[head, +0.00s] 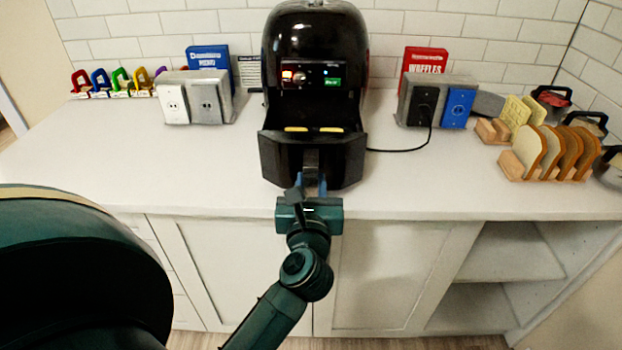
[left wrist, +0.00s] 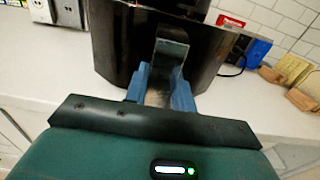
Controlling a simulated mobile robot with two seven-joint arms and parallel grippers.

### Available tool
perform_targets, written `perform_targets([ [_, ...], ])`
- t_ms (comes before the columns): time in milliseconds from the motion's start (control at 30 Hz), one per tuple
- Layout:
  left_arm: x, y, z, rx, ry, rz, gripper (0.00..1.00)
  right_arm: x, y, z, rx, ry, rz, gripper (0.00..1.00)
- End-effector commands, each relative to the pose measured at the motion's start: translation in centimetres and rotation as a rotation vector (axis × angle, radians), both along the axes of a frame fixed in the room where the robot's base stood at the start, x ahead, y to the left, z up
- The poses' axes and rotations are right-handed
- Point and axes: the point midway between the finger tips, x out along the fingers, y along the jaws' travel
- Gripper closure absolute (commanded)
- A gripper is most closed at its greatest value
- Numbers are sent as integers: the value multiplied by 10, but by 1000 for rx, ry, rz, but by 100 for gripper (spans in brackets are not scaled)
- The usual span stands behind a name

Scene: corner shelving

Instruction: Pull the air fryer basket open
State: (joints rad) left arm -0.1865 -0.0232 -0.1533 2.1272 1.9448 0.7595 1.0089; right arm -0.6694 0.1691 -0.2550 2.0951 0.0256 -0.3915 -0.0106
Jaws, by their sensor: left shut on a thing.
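The black air fryer (head: 315,50) stands on the white counter against the tiled wall. Its basket (head: 270,160) juts out at the front, with its top open and yellow pieces (head: 297,129) showing inside. My left gripper (head: 311,188) is at the front of the basket, with its blue fingers shut around the basket handle (head: 311,160). In the left wrist view, the blue fingers (left wrist: 160,85) sit on both sides of the handle (left wrist: 171,55), below the dark basket front (left wrist: 115,50). My right gripper is not in view.
Outlet boxes stand left (head: 190,100) and right (head: 435,103) of the fryer, and a black cord (head: 400,148) runs from the right one. Bread slices in a wooden rack (head: 545,155) stand at the right. The counter (head: 170,165) is clear at the front left.

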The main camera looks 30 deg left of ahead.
Motion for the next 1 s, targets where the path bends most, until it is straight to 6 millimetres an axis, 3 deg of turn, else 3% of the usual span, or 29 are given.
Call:
perform_targets([
  [400,-1,-1,0,0,-1,0,100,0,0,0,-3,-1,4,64],
  [433,-1,-1,1,0,-1,0,73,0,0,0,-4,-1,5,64],
  [600,-1,-1,0,1,-1,0,59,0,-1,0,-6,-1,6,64],
  [700,-1,-1,0,1,-1,0,53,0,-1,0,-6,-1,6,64],
  [1000,-1,-1,7,1,-3,1,53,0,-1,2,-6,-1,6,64],
])
